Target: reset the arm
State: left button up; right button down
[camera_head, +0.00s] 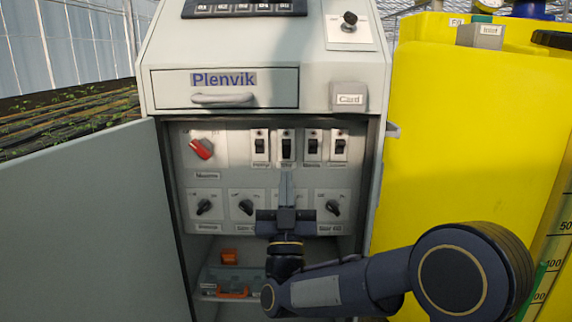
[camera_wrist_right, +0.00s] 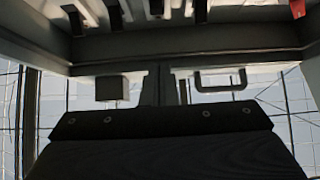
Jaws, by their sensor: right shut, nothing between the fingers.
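My right gripper (camera_head: 287,180) is shut and empty. It is upright in front of the switch panel (camera_head: 230,160) inside the open cabinet, just below the second toggle switch (camera_head: 286,147) in the row. It covers part of the lower row of knobs, and I cannot tell whether it touches the panel. In the right wrist view the two fingers (camera_wrist_right: 170,88) stand close together, with the drawer handle (camera_wrist_right: 220,82) beyond them. My right arm comes in from the lower right. My left gripper is not in view.
The grey cabinet door (camera_head: 80,220) stands open at the left. A red rotary switch (camera_head: 201,148) is at the panel's upper left. The Plenvik drawer (camera_head: 225,88) is shut. A yellow tank (camera_head: 460,150) stands close at the right. Orange items (camera_head: 232,292) lie in the lower compartment.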

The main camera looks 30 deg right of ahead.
jog(key=shift+v, duration=0.95)
jog(key=s+a+f+n+g+y, duration=0.2)
jog(key=f+g+y, duration=0.2)
jog(key=f+y, duration=0.3)
jog(key=s+a+f+n+g+y, duration=0.2)
jog(key=f+g+y, duration=0.25)
jog(key=y, duration=0.35)
jog(key=s+a+f+g+y, duration=0.1)
jog(key=s+a+f+g, duration=0.2)
jog(key=s+f+g, duration=0.5)
jog(key=s+a+f+g+y, duration=0.15)
jog(key=s+f, duration=0.25)
jog(key=s, duration=0.8)
notch_tip(320, 180, up, 32)
jog(key=p, duration=3.2)
jog(key=shift+w+a+n+p, duration=0.15)
jog(key=shift+a+n+p, duration=0.2)
jog(key=shift+a, duration=0.1)
jog(key=shift+r, duration=0.1)
